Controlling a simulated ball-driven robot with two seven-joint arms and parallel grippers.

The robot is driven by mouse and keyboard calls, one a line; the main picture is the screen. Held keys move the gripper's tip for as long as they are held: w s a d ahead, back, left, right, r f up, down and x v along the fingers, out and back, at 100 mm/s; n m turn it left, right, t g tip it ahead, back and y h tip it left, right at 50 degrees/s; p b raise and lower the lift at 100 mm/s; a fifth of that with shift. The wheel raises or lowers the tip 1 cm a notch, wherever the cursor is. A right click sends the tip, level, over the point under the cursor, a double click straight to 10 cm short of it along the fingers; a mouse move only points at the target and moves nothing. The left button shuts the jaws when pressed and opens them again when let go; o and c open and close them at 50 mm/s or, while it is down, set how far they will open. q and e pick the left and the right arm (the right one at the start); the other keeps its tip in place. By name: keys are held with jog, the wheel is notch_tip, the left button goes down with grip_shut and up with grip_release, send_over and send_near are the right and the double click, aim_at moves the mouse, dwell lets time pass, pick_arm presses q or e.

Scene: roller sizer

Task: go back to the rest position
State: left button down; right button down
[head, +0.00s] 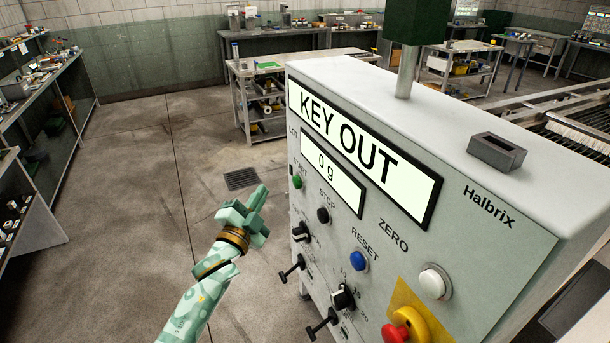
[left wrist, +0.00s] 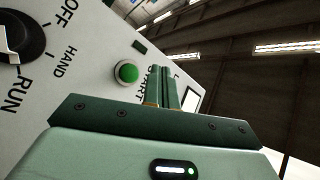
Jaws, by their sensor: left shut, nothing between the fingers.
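My left gripper (head: 258,200) is shut and empty, in front of the left edge of the grey control cabinet (head: 480,265). In the left wrist view its two fingers (left wrist: 162,88) are together, with the green START button (left wrist: 127,72) just left of them. In the head view the green button (head: 297,181) is to the right of the gripper; I cannot tell the exact gap. The cabinet's displays read "KEY OUT" (head: 350,150) and "0 g" (head: 333,172). My right gripper is in neither view.
The panel carries a black STOP button (head: 323,215), a blue RESET button (head: 358,261), a white ZERO button (head: 434,281), knobs and a red stop button (head: 405,328). A workbench (head: 262,90) stands behind. Shelves (head: 45,100) line the left. The floor (head: 140,190) between is open.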

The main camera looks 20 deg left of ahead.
pick_arm(q)
notch_tip(320, 180, down, 18)
jog(key=s+f+n+g, duration=0.1)
jog(key=n+g, duration=0.3)
jog(key=g, duration=0.1)
jog(key=s+d+f+n+g+b, duration=0.1)
jog(key=s+d+f+g, duration=0.15)
jog(key=s+f, duration=0.55)
jog(key=s+d+f+n+g+b, duration=0.1)
jog(key=s+f+g, duration=0.2)
jog(key=f, duration=0.9)
jog(key=s+d+f+g+b, duration=0.1)
jog(key=s+f+g, duration=0.2)
jog(key=s, duration=0.9)
jog(key=s+d+f+g+h+b, duration=0.1)
jog(key=s+d+f+g, duration=0.1)
jog(key=s+f, duration=0.8)
jog(key=s+d+f+n+g+b, duration=0.1)
jog(key=s+f+g, duration=0.3)
jog(key=s, duration=1.2)
notch_tip(320, 180, down, 3)
jog(key=shift+s+d+f, duration=0.1)
jog(key=shift+s+d, duration=0.15)
jog(key=shift+d, duration=0.4)
